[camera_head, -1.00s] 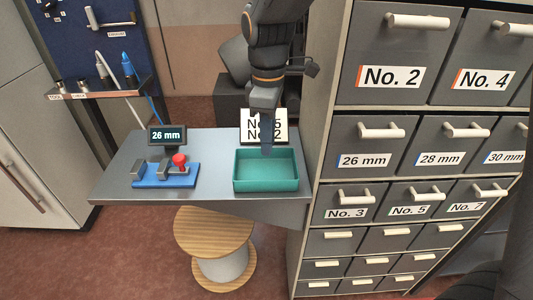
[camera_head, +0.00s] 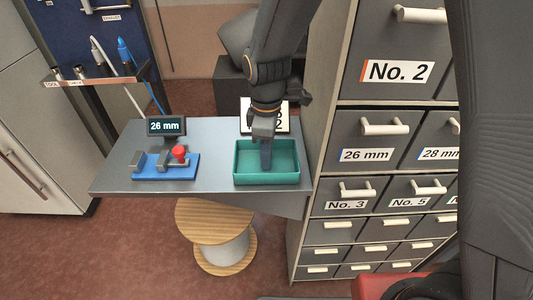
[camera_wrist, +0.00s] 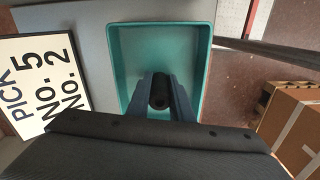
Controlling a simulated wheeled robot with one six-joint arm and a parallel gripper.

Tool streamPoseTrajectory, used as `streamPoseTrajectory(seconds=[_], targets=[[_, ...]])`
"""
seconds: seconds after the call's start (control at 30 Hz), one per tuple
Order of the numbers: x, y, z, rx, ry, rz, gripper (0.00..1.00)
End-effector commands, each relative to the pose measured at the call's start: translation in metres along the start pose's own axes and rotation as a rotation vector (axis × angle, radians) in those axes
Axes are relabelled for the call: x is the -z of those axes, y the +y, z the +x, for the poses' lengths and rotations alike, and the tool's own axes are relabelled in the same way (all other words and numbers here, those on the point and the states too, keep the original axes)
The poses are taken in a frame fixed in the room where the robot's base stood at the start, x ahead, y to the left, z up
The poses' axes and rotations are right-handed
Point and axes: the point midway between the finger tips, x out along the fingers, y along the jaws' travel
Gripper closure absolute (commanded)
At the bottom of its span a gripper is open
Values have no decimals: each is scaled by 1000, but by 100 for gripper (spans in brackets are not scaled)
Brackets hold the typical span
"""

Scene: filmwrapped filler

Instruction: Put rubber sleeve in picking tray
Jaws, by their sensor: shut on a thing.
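My gripper (camera_head: 266,157) is low over the teal picking tray (camera_head: 267,182), with its fingertips at or just inside the tray's opening. In the wrist view my gripper (camera_wrist: 160,98) is shut on a dark rubber sleeve (camera_wrist: 159,92), whose round open end shows between the fingers. The tray (camera_wrist: 204,75) lies below and around the sleeve in that view, and its visible floor is bare. I cannot tell whether the sleeve touches the floor. In the head view the fingers hide the sleeve.
The grey table (camera_head: 217,145) also holds a blue gauge (camera_head: 165,166) with a "26 mm" display (camera_head: 167,126). A pick sign (camera_wrist: 37,83) reading "No. 5, No. 2" stands behind the tray. Labelled drawers (camera_head: 366,141) rise close on the right. A wooden spool (camera_head: 215,225) stands below.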

Motion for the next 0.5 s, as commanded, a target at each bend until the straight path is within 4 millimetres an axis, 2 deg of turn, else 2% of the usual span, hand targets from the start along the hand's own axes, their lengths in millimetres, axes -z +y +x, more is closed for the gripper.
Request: streamPoseTrajectory(seconds=[0.43,0.47,0.5], targets=[[0,0,8,0,0,0,100],[0,0,8,0,0,0,79],[0,0,7,0,0,0,72]])
